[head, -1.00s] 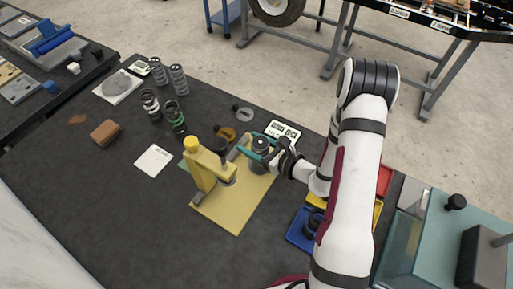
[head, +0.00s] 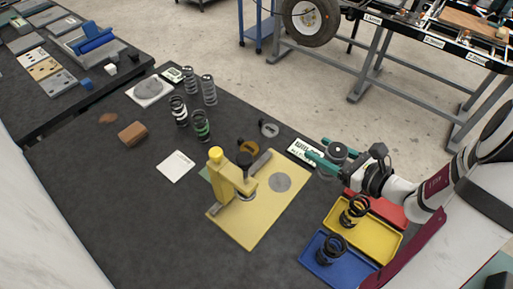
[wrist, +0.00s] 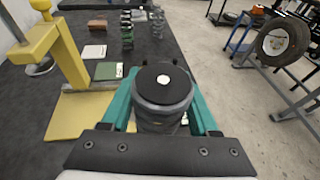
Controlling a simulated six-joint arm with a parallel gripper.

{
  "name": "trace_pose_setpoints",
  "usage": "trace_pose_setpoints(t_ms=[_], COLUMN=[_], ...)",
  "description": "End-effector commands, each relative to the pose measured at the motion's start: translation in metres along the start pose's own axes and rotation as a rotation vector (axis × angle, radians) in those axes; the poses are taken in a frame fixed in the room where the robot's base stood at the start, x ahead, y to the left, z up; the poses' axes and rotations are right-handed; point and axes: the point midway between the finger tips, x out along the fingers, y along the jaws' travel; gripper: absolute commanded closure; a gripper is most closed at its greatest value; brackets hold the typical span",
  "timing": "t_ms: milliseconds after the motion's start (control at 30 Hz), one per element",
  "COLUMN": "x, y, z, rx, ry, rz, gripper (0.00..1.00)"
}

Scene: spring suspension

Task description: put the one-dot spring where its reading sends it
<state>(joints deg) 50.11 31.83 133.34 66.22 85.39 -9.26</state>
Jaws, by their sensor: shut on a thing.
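My gripper (head: 328,162) is shut on the one-dot spring (head: 336,151), a grey spring with a dark top. In the wrist view the spring (wrist: 163,92) sits upright between the teal fingers, with one white dot on its black cap. It is held right of the yellow press (head: 226,178), near the table's far edge, beyond the red tray (head: 385,209). The yellow tray (head: 375,243) and blue tray (head: 318,268) each hold a dark spring. The display (head: 304,150) beside the press is partly covered by a finger; I cannot read it.
A white-banded spring (head: 179,111), a green-banded spring (head: 202,126) and two grey springs (head: 208,89) stand at the back left. A white card (head: 175,166) and a brown block (head: 133,133) lie on the dark table. The table's left front is clear.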

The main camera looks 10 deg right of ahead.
Motion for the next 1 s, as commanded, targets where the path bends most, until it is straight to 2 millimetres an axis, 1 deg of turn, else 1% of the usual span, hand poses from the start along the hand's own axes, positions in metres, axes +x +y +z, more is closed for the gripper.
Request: trace_pose_setpoints(t_ms=[67,167,233,333,400,467,500,533,633,733,800,900,1000], x=[0.004,0.016,0.025,0.033,0.035,0.034,0.033,0.031,0.026,0.024,0.024,0.026,0.031], y=[0.007,0.029,0.051,0.086,0.107,0.122,0.13,0.135,0.143,0.143,0.139,0.131,0.124], z=[0.0,0.0,-0.002,-0.009,-0.016,-0.025,-0.032,-0.038,-0.055,-0.067,-0.072,-0.076,-0.076], rx=[-0.013,-0.056,-0.104,-0.184,-0.245,-0.301,-0.337,-0.363,-0.454,-0.539,-0.592,-0.659,-0.712], ry=[0.0,0.0,0.0,0.0,-0.001,-0.001,-0.001,0.0,0.0,0.0,0.001,0.002,0.003], rz=[0.044,0.184,0.34,0.598,0.797,0.976,1.095,1.185,1.473,1.744,1.918,2.129,2.296], gripper=[1.0,1.0,1.0,1.0,1.0,1.0,1.0,1.0,1.0,1.0,1.0,1.0,1.0])
